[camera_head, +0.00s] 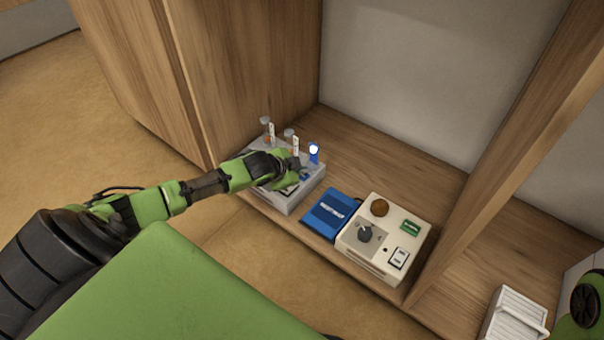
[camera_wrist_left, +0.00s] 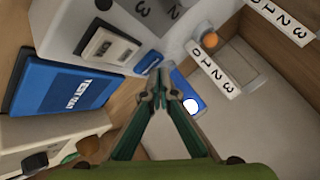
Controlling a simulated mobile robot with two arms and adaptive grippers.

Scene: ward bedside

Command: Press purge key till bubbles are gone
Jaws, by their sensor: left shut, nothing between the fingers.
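A grey device (camera_head: 299,200) with two clear upright tubes (camera_head: 267,130) beside numbered scale strips stands on the wooden shelf. My left gripper (camera_head: 301,171) reaches over it from the left. In the left wrist view the gripper (camera_wrist_left: 158,76) is shut and empty, its tips close to a small blue key (camera_wrist_left: 148,62) on the device's face. I cannot tell whether they touch it. An orange ball (camera_wrist_left: 210,40) shows beside one scale strip (camera_wrist_left: 214,72). A blue post with a lit white lamp (camera_head: 314,151) stands at the device's back right. Bubbles cannot be made out. The right gripper is not in view.
A blue box (camera_head: 327,216) lies right of the device, beside a cream unit (camera_head: 391,262) with a dark knob, brown disc and switch. Wooden panels wall the shelf at left and right. A white slatted box (camera_head: 514,318) stands at lower right.

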